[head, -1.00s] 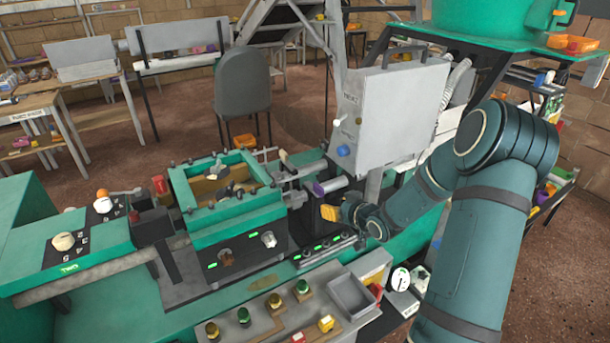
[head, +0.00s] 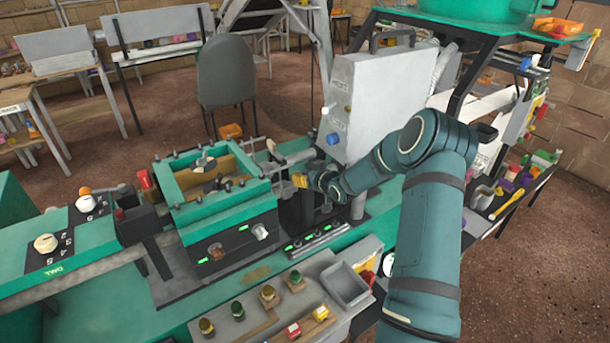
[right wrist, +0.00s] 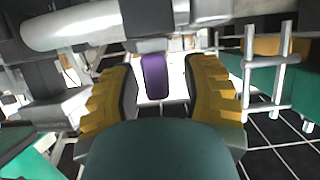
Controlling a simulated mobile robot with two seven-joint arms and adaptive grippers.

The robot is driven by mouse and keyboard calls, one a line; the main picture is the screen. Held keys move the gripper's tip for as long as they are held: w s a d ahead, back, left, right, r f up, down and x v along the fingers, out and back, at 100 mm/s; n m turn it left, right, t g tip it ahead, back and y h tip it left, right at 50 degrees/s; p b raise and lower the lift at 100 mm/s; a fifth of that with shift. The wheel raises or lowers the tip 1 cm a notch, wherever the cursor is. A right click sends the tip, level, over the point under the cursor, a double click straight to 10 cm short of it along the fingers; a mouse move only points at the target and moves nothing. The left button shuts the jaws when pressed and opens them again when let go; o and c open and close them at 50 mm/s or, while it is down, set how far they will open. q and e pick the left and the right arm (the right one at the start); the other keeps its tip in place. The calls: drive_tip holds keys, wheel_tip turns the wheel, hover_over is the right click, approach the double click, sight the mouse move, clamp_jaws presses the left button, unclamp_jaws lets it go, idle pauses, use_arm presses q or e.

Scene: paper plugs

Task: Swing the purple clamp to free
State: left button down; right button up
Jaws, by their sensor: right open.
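The purple clamp (right wrist: 154,76) shows in the right wrist view as a rounded purple handle hanging below a grey cylinder (right wrist: 85,28). My right gripper (right wrist: 157,92) is open, with one yellow ribbed finger on each side of the handle. The handle appears between the fingers with a gap on both sides; I cannot tell how deep it sits. In the head view my right gripper (head: 300,180) is beside the green box-shaped machine (head: 235,215), and the purple handle cannot be made out there. My left gripper is not in view.
A grey cabinet (head: 380,100) stands just behind my right gripper. A black panel with green lights (head: 316,240) lies below it. Metal rods (right wrist: 262,72) stand right of the fingers in the wrist view. A grey tray (head: 345,285) is at the front.

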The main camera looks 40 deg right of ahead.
drive_tip(key=shift+w+f, duration=0.2)
drive_tip(key=shift+w, duration=0.25)
clamp_jaws()
